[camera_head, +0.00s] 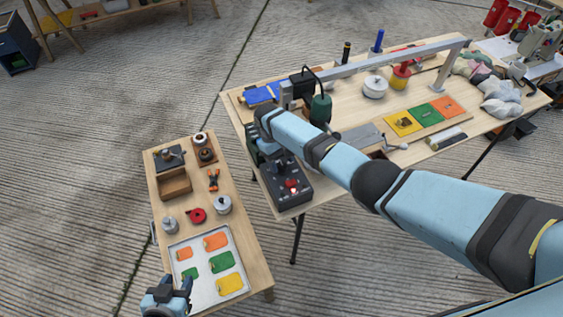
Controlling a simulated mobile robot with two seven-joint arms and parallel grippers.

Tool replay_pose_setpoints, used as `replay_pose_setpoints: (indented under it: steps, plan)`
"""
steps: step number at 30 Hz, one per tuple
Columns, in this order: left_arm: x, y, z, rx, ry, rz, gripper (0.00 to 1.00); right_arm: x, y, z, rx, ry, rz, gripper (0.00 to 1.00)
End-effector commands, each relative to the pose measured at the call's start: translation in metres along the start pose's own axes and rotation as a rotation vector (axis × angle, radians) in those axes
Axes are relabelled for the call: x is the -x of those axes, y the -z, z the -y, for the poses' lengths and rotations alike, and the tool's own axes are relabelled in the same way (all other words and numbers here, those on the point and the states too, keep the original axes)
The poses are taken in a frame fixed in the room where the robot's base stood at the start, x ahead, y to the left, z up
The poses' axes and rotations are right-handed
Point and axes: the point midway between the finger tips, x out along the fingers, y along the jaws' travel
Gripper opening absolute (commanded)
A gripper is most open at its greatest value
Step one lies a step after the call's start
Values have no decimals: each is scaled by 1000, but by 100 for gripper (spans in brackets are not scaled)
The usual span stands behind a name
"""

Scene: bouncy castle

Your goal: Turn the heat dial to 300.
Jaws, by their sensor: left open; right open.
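A black control box (290,192) sits at the near left corner of the large wooden table. A red part (291,185) and small light markings show on its top. The heat dial and its numbers are too small to make out, so I cannot tell its setting. My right arm reaches in from the right, and its gripper (268,153) points down at the far left side of the box, partly hidden by its own wrist. I cannot tell whether it touches the box. My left gripper (177,281) is open and empty at the near edge of the small table's white tray (238,293).
The tray on the small wooden table (241,222) holds orange, green and yellow patches. A wooden box (175,186), a red tape roll (197,215) and tins stand behind it. A grey overhead arm (395,58) spans the large table, with coloured sheets (430,114) below.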

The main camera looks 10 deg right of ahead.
Motion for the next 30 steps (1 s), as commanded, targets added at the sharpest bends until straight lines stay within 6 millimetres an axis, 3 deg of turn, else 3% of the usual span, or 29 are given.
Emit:
replay_pose_setpoints:
  steps: [16,22,30]
  plan:
    - [-4,-6,-2,2,-4,1,43,112,1,0,0,-1,-3,59]
    - [-5,-7,-3,2,-5,1,43,128,0,0,0,-1,0,59]
    - [-5,-7,-2,2,-5,0,43,131,0,0,0,0,-1,59]
